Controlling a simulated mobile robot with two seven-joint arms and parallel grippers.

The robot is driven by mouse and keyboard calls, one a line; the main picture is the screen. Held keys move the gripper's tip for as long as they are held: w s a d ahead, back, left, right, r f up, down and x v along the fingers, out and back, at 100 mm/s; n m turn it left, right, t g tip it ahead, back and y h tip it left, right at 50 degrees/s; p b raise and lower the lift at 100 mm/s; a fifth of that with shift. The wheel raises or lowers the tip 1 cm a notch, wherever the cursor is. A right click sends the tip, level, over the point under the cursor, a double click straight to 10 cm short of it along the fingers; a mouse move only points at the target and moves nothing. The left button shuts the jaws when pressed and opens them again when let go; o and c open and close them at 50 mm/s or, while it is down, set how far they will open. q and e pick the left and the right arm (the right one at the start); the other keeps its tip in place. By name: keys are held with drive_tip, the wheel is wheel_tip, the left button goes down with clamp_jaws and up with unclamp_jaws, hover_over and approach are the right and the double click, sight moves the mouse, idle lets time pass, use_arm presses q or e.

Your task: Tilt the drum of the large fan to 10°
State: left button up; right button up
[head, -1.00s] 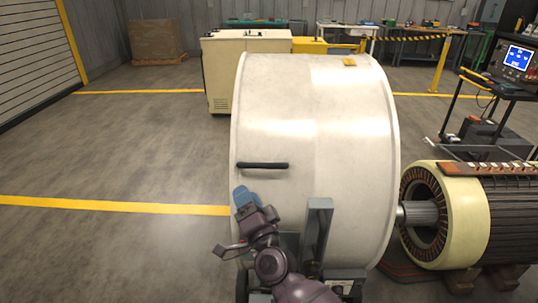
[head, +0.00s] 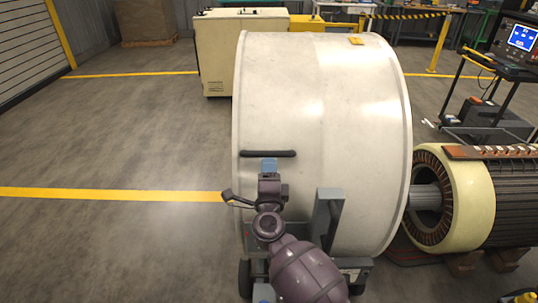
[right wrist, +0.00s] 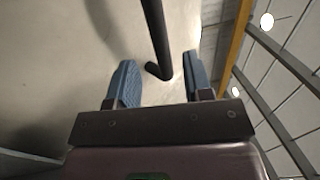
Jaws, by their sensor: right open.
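The large fan's drum (head: 330,110) is a wide cream cylinder on a grey wheeled stand (head: 328,215) in the middle of the head view. A black bar handle (head: 268,153) is fixed on its side, toward the left edge. My right gripper (head: 269,163) is just below the handle in the head view. In the right wrist view the gripper (right wrist: 157,82) is open, its blue fingers spread apart with the bent end of the black handle (right wrist: 158,45) between them. I cannot tell whether a finger touches it. My left gripper is not in view.
A large motor with a cream end ring (head: 468,200) stands close on the drum's right, its shaft toward the drum. A cream cabinet (head: 240,50) stands behind. A cart with a screen (head: 510,60) is at the far right. The floor on the left is clear.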

sight(269, 153)
drive_tip(key=shift+w+r+b, duration=0.2)
drive_tip(key=shift+w+b, duration=0.1)
drive_tip(key=shift+w, duration=0.75)
drive_tip(key=shift+w+r+b, duration=0.2)
drive_tip(key=shift+w+b, duration=0.1)
drive_tip(key=shift+w, duration=0.75)
drive_tip(key=shift+w+r+b, duration=0.2)
drive_tip(key=shift+w+b, duration=0.1)
drive_tip(key=shift+w, duration=0.75)
clamp_jaws()
